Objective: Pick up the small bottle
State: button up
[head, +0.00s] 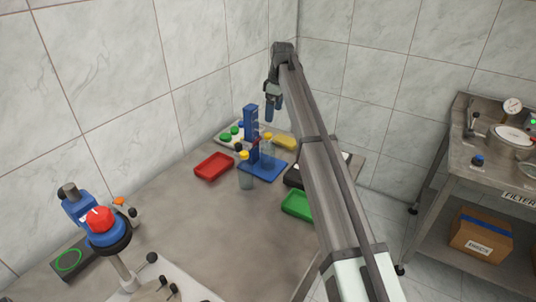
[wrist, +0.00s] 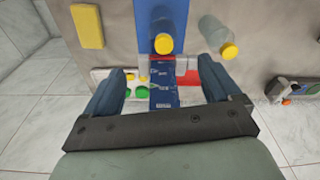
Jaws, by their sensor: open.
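Two clear bottles with yellow caps stand close together in the head view. One bottle (head: 246,180) is on the bench in front of the blue stand (head: 251,124). The other bottle (head: 267,152) is on the stand's blue base. In the wrist view one bottle (wrist: 211,31) shows at the upper right, and the yellow cap of the other (wrist: 163,45) is over the blue base (wrist: 163,13). I cannot tell for sure which is the small bottle. My gripper (head: 274,107) is open and empty, above and behind the bottles; its fingers also show in the wrist view (wrist: 162,86).
A red tray (head: 214,166) lies left of the bottles, a green tray (head: 298,205) to the right. A white tray with green caps (head: 233,136) and a yellow block (head: 284,142) lie behind. A blue device with a red knob (head: 98,220) stands front left. The bench middle is clear.

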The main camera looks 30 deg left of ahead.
aim_at(268, 134)
jog(key=f, duration=0.5)
jog(key=a+f, duration=0.1)
jog(key=f, duration=0.2)
jog(key=shift+s+a+f, duration=0.1)
jog(key=shift+s+f, duration=0.1)
jog(key=shift+f, duration=0.05)
jog(key=shift+s+a+f, duration=0.1)
jog(key=shift+a+f, duration=0.05)
jog(key=shift+f, duration=0.7)
jog(key=shift+s+a+f, duration=0.1)
jog(key=shift+a+f, duration=0.1)
jog(key=shift+f, duration=0.6)
jog(key=shift+s+a+f, duration=0.1)
jog(key=shift+a+f, duration=0.05)
jog(key=shift+f, duration=0.7)
grip_shut()
